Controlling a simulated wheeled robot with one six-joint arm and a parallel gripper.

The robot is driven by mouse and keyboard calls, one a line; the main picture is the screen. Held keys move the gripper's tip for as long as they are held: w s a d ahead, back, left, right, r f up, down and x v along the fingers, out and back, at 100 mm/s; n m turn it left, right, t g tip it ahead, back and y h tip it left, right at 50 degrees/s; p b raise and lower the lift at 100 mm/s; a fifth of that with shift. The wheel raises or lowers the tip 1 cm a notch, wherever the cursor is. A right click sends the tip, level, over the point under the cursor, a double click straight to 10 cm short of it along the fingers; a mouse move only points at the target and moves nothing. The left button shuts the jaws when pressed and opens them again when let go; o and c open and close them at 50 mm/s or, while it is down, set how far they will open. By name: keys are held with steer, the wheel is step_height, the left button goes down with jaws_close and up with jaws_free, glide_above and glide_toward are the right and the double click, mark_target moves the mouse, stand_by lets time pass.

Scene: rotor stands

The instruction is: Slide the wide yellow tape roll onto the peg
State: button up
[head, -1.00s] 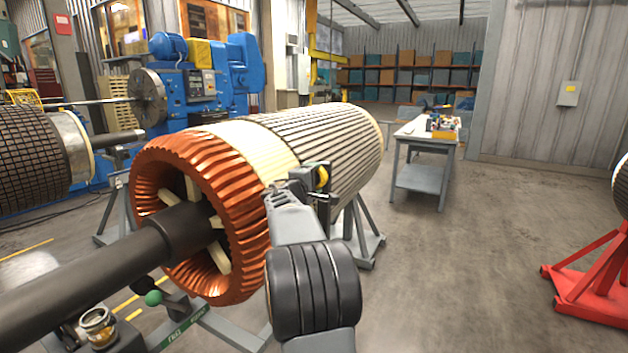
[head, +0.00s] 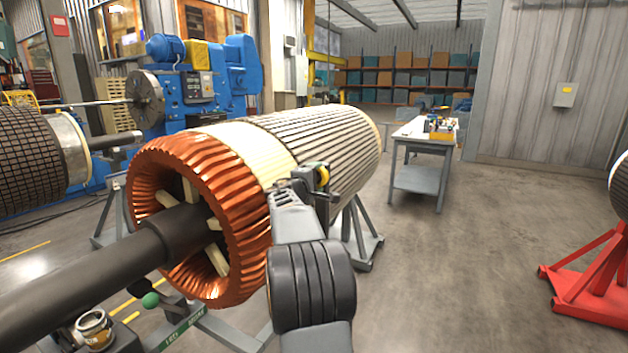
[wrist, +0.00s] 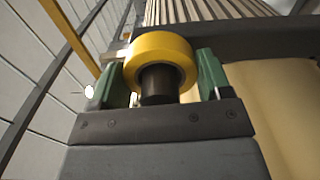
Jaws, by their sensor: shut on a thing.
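The wide yellow tape roll (wrist: 160,52) sits between the green fingers of my gripper (wrist: 161,75) in the wrist view, its hole facing the camera. My gripper is shut on it. A short dark cylinder (wrist: 158,86) shows at the roll's hole and runs down toward the gripper's crossbar; I cannot tell whether it is the peg or how far it passes through. No peg can be made out clearly in the head view.
The rotor (head: 330,150) with copper end windings (head: 245,215) lies close to the left of my gripper on a grey stand (head: 368,240). A workbench (head: 420,178) stands behind, a red stand (head: 590,285) at the right. The floor between is clear.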

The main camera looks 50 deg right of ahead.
stand_by(0.3)
steer(key=o, duration=0.9)
steer(key=shift+o, duration=0.2)
steer(key=shift+a, duration=0.1)
steer(key=b+v, duration=0.4)
steer(key=v, duration=0.4)
steer(key=shift+a+b, duration=0.35)
stand_by(0.4)
steer(key=shift+c, duration=0.3)
